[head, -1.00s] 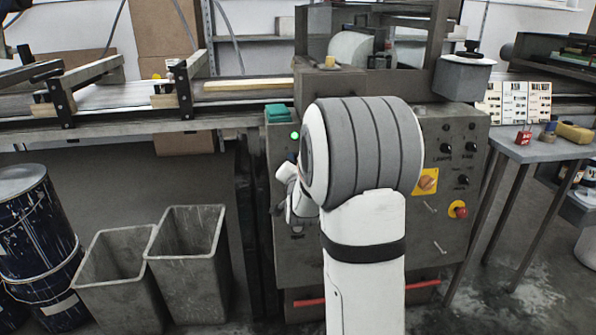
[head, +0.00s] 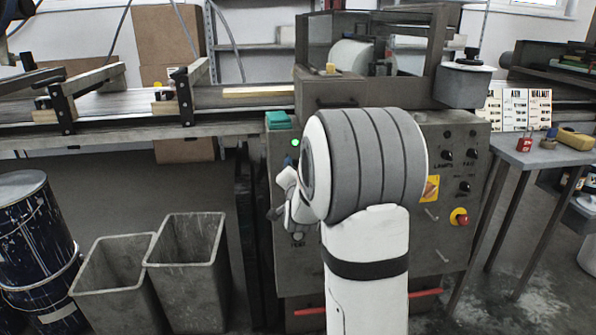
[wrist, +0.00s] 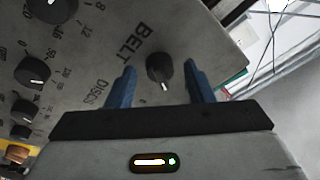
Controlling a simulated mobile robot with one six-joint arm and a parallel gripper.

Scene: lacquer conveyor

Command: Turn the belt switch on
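The belt switch (wrist: 159,71) is a dark rotary knob with a white pointer mark, beside the printed word BELT on the grey panel in the wrist view. My gripper (wrist: 161,82) is open, with one blue finger on each side of the knob. A gap shows between each finger and the knob. In the head view, my arm hides the knob and most of my gripper. A lit green lamp (head: 295,142) shows on the upper left of the control cabinet (head: 455,235).
Other knobs (wrist: 33,71) sit left of the belt switch in the wrist view. A red emergency button (head: 460,217) is on the cabinet's right. Two grey bins (head: 187,262) and a dark drum (head: 37,245) stand at left. A side table (head: 545,155) is at right.

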